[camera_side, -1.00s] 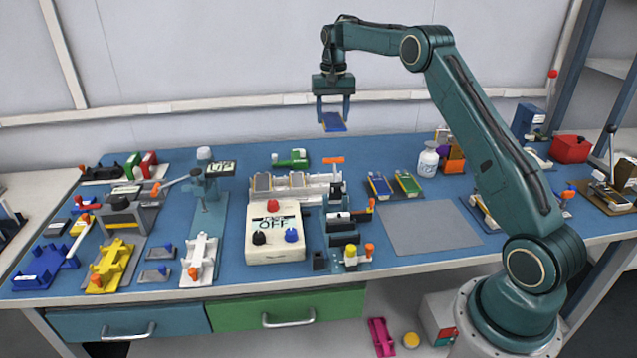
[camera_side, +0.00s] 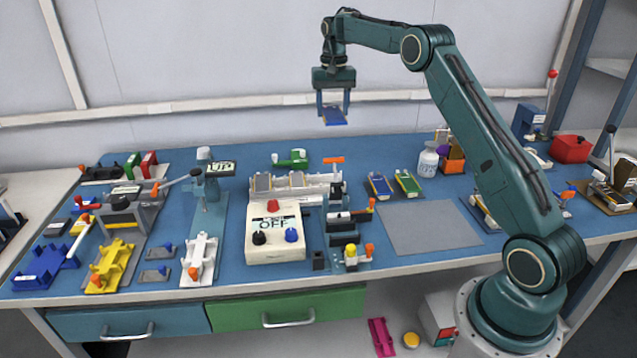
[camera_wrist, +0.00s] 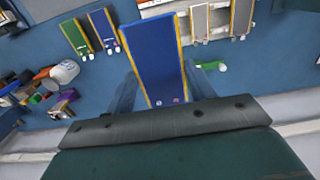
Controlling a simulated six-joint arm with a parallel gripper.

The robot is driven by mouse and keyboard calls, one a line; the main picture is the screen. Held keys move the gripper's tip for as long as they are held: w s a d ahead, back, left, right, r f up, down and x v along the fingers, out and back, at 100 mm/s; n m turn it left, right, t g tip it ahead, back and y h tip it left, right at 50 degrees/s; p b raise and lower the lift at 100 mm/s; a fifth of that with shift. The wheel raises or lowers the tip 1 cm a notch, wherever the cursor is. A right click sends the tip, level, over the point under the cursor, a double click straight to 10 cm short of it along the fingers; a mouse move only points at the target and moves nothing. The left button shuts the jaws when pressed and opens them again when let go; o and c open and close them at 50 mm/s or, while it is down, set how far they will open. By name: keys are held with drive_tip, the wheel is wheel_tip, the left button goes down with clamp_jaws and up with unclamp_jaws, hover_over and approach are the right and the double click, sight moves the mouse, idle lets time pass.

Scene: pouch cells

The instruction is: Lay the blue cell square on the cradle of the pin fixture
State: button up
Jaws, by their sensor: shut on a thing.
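My gripper (camera_side: 334,114) is high above the back of the bench, shut on a blue cell (camera_side: 336,120). The cell hangs clear of everything, flat-looking, between the two fingers. In the wrist view the held cell (camera_wrist: 152,58) is a long blue slab with yellow edges and two small tabs near the jaws. I cannot tell for certain which device is the pin fixture. A white cradle-shaped holder (camera_side: 200,258) stands on a teal plate at the middle left, in front of a post with an "UP" sign. Yellow (camera_side: 112,265) and blue (camera_side: 38,270) holders of similar shape stand further left.
Another blue cell (camera_side: 380,185) and a green cell (camera_side: 407,182) lie on a dark tray. A cream box marked OFF (camera_side: 275,240) and a black clamp device (camera_side: 345,225) stand mid-bench. A white bottle (camera_side: 428,162) is at the back right. A grey mat (camera_side: 430,228) is bare.

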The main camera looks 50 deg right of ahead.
sight(333, 114)
drive_tip(key=shift+r, duration=2.3)
drive_tip(key=shift+s+a+r, duration=0.15)
drive_tip(key=shift+s+a, duration=0.1)
drive_tip(key=shift+a, duration=0.3)
drive_tip(key=shift+s+a+r, duration=0.2)
drive_tip(key=shift+a, duration=0.35)
drive_tip(key=shift+s+a+r, duration=0.15)
drive_tip(key=shift+s+a, duration=0.1)
drive_tip(key=shift+a, duration=0.3)
drive_tip(key=s+a, duration=1.5)
wheel_tip(333, 114, down, 19)
drive_tip(key=shift+s+r, duration=0.2)
drive_tip(key=shift+f, duration=0.1)
drive_tip(key=shift+f, duration=3.45)
drive_tip(key=shift+f, duration=0.15)
